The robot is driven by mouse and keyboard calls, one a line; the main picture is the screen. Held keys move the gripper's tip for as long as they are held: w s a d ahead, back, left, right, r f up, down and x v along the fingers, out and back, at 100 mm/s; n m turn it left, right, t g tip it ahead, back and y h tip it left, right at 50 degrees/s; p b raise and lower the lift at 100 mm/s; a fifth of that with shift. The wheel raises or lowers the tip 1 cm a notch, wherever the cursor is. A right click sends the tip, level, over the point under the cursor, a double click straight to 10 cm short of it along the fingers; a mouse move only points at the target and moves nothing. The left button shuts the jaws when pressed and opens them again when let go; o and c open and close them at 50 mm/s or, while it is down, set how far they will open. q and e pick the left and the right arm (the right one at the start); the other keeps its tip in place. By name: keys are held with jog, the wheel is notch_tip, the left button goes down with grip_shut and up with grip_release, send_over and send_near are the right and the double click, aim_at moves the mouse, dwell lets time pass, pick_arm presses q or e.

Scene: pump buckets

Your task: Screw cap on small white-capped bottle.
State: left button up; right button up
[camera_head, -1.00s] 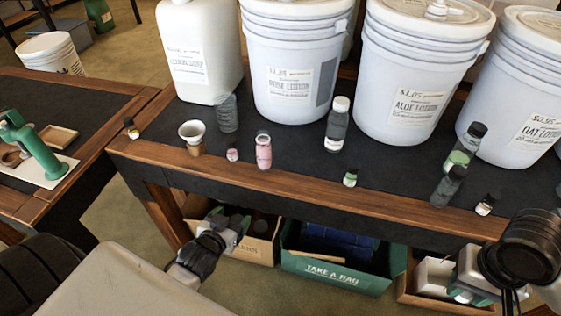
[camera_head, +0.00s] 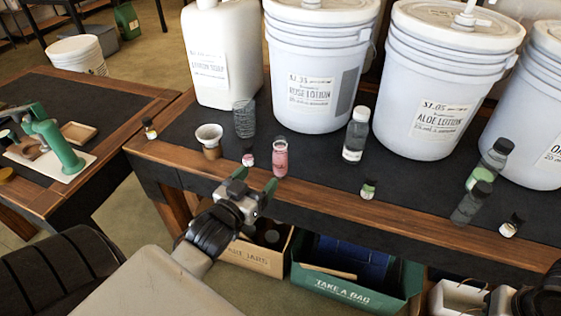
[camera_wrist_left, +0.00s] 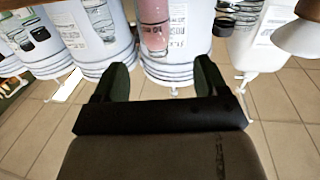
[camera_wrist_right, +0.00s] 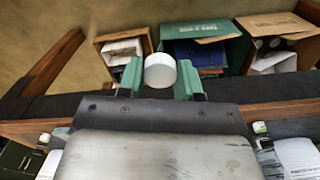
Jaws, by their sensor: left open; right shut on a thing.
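A small clear bottle of pink liquid (camera_head: 280,158) stands upright near the table's front edge, with no cap visible on it. It also shows between and beyond my left fingertips in the left wrist view (camera_wrist_left: 153,28). My left gripper (camera_head: 255,181) is open and empty, just in front of the table edge, to the lower left of the pink bottle and apart from it. My right gripper (camera_wrist_right: 160,82) is shut on a round white cap (camera_wrist_right: 160,70), seen in the right wrist view. In the head view the right arm is mostly cut off at the lower right corner.
A small pink bottle (camera_head: 248,160) and a funnel-topped jar (camera_head: 209,138) stand left of the pink bottle. A larger white-capped bottle (camera_head: 356,137) stands to the right. Lotion buckets (camera_head: 318,65) line the back. Boxes (camera_head: 350,290) sit below the table.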

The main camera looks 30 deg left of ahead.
aim_at(276, 161)
pick_arm(q)
jog(key=w, duration=0.5)
jog(key=shift+a, duration=0.2)
jog(key=w, duration=0.5)
jog(key=shift+w+d+f, duration=0.1)
jog(key=shift+w+f, duration=0.05)
jog(key=shift+f, duration=0.05)
pick_arm(e)
jog(key=shift+w+f, duration=0.1)
jog(key=shift+f, duration=0.1)
pick_arm(q)
jog(key=c, duration=1.2)
jog(key=shift+o, duration=0.2)
jog(key=shift+r, duration=0.1)
